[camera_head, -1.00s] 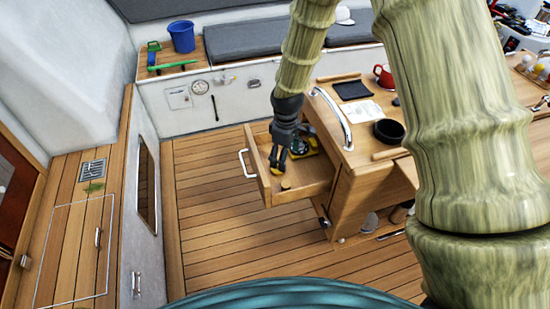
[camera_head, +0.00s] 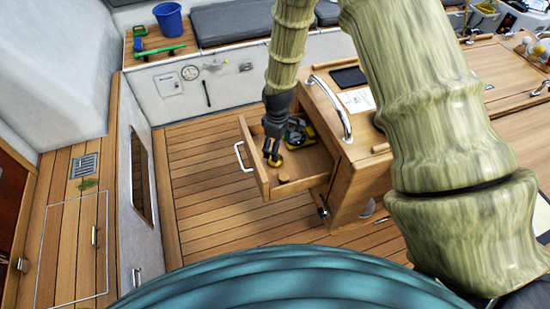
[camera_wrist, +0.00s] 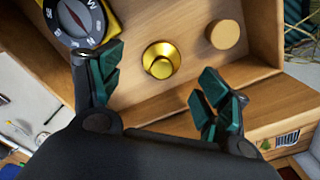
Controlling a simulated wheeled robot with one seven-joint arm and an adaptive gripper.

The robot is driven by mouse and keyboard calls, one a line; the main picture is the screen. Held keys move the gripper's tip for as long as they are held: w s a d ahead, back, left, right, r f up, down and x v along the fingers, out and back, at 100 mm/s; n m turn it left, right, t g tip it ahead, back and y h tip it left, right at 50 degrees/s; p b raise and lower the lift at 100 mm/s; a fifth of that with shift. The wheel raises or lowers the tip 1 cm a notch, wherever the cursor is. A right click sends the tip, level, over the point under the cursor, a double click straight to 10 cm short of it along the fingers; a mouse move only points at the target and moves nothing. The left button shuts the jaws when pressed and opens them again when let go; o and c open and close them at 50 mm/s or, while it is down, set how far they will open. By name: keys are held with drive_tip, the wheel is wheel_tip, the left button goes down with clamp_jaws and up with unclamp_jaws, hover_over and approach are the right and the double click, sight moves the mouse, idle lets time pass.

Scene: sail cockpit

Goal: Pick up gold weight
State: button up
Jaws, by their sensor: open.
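The gold weight (camera_wrist: 161,60) is a small shiny round piece with a knob, standing on the floor of the open drawer (camera_head: 255,165). It also shows in the head view (camera_head: 275,160), just below my gripper. My gripper (camera_wrist: 160,92) is open, with its green-padded fingertips apart and nothing between them. In the wrist view the weight lies beyond the fingertips, roughly midway between them and not touching either. In the head view my gripper (camera_head: 272,156) hangs inside the drawer, its fingertips close to the weight.
A yellow-and-black compass (camera_wrist: 78,18) lies in the drawer near the left fingertip. A round wooden piece (camera_wrist: 223,34) stands to the weight's right. The drawer walls are close around. The cabinet (camera_head: 352,165) is right of the drawer, with a metal rail (camera_head: 330,105) on top.

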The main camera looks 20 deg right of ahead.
drive_tip(key=shift+s+a+f, duration=0.1)
drive_tip(key=shift+f, duration=0.05)
drive_tip(key=shift+a+f+p, duration=0.2)
drive_tip(key=shift+f+p, duration=0.75)
drive_tip(key=shift+f, duration=0.1)
drive_tip(key=shift+f+p, duration=0.5)
drive_tip(key=shift+f, duration=0.9)
drive_tip(key=shift+c, duration=0.3)
drive_tip(key=c, duration=1.3)
